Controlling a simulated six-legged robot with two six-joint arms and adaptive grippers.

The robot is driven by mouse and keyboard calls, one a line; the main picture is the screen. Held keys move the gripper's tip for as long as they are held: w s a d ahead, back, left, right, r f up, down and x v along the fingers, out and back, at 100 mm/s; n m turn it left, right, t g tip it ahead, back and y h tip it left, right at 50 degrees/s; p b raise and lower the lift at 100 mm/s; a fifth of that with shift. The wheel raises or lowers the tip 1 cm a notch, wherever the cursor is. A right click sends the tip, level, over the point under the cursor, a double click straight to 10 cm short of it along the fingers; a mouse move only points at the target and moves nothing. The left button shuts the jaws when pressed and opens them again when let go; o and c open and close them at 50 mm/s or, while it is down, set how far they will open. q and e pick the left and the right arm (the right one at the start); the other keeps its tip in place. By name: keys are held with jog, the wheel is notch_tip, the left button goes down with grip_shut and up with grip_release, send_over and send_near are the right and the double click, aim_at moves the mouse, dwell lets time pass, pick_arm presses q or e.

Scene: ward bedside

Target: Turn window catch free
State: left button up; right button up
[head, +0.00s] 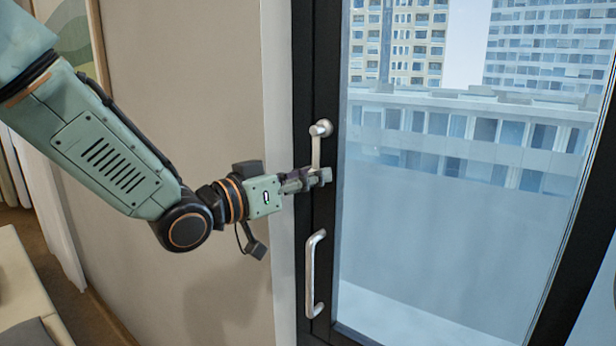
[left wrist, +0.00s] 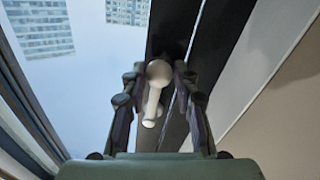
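The window catch (head: 316,150) is a silver lever on the dark window frame, hanging nearly straight down from its round pivot. It also shows in the left wrist view (left wrist: 152,105), with its round pivot end between my finger lines. My left gripper (head: 318,178) is at the catch's lower end, its fingers overlapping it in the head view. In the left wrist view my left gripper (left wrist: 157,92) has its fingers apart on either side of the lever, with gaps showing. The fingers hide part of the lever's lower end. My right gripper is in neither view.
A fixed silver pull handle (head: 315,275) stands on the same dark frame (head: 322,60), below the catch. The glass (head: 430,240) is to the right, with buildings outside. A beige wall (head: 190,80) lies behind my left arm. A pale surface (head: 22,285) is at lower left.

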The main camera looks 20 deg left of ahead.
pick_arm(q)
jog(key=shift+d, duration=0.15)
grip_shut()
